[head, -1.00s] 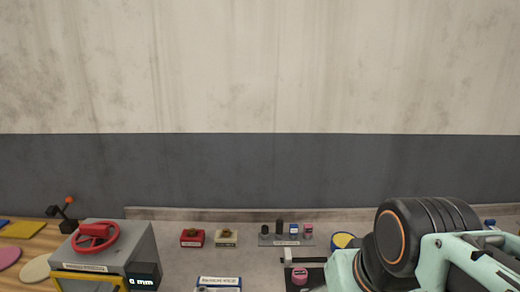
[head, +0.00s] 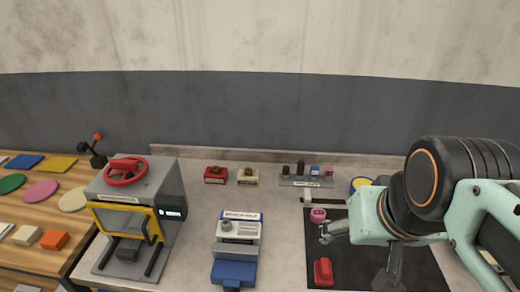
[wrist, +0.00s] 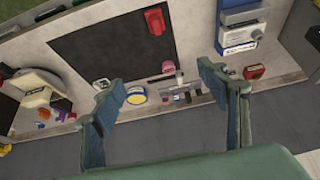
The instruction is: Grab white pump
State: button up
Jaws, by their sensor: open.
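No thing in view is clearly the white pump. A small pale object (wrist: 101,84) shows in the wrist view beside the tip of the left finger, partly hidden and too small to identify. In the head view that area is behind my arm. My gripper (wrist: 163,78) is open and empty, with its two fingers wide apart above the bench. In the head view my gripper (head: 327,233) is over the black mat (head: 345,252), left of my arm.
A blue-and-white device (head: 237,245) and a grey press with a red wheel (head: 140,205) stand left. Small parts stand on a grey rack (head: 306,181) near the wall. A yellow-rimmed tin (wrist: 136,96) is close to the left finger.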

aim_at(229, 232)
jog(key=k+j, duration=0.1)
jog(key=j, duration=0.85)
jog(key=k+j, duration=0.15)
jog(key=j, duration=0.35)
